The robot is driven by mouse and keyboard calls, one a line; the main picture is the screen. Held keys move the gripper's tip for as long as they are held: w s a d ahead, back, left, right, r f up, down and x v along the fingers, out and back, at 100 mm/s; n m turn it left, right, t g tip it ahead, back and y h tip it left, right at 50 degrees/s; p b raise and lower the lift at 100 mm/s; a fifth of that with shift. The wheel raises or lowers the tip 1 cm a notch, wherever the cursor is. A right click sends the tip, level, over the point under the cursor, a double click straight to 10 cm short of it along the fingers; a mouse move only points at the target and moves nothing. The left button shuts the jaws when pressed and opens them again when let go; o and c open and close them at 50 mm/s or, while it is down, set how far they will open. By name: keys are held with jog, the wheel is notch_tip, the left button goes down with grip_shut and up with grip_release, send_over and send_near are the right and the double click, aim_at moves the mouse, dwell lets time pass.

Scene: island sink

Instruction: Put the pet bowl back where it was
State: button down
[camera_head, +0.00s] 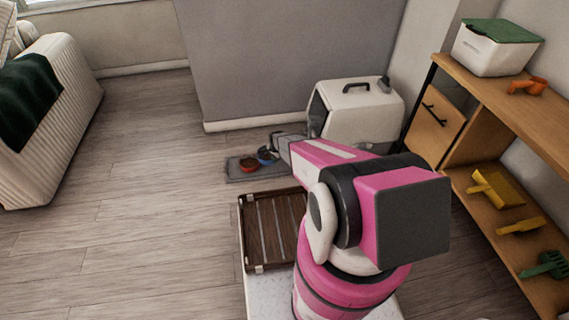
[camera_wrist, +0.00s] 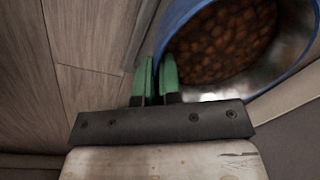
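The blue pet bowl (camera_head: 266,155) shows in the head view at the right part of a grey mat (camera_head: 236,174), partly hidden by my gripper. In the wrist view the same bowl (camera_wrist: 292,75) is large at the upper right, with brown kibble inside. My gripper (camera_wrist: 157,72) has its two green fingers close together, with the blue rim passing between them, so it is shut on the bowl's edge. I cannot tell whether the bowl touches the mat.
A white pet carrier (camera_head: 365,112) stands right behind my gripper. A slatted wooden tray (camera_head: 270,228) lies in front of the mat. A wooden shelf (camera_head: 510,95) with yellow and green tools is at the right. The floor on the left is clear up to a ribbed white sofa (camera_head: 75,85).

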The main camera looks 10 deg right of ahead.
send_over(286, 166)
jog(key=f, duration=0.5)
jog(key=shift+s+d+f, duration=0.1)
jog(key=shift+s+d, duration=0.05)
jog(key=shift+s, duration=0.1)
jog(key=shift+f, duration=1.95)
jog(key=shift+f, duration=0.2)
jog(key=c, duration=1.3)
grip_release()
jog(key=shift+r, duration=0.15)
notch_tip(286, 166, up, 12)
jog(key=s, duration=0.1)
jog(key=s+a+r+n, duration=0.1)
jog(key=s+r+n, duration=0.2)
jog(key=s+r, duration=0.7)
jog(key=s+a+r+n, duration=0.1)
jog(key=s+r+n, duration=0.3)
jog(key=s+r, duration=0.7)
jog(key=s+a+r+n+g, duration=0.1)
jog(key=s+r+n, duration=0.3)
jog(key=s+r, duration=0.6)
jog(key=shift+s+a+r+h, duration=0.1)
jog(key=shift+r+h, duration=0.05)
jog(key=shift+r, duration=2.1)
jog(key=shift+s+a+r+h, duration=0.1)
jog(key=shift+r+h, duration=0.05)
jog(key=shift+r, duration=2.1)
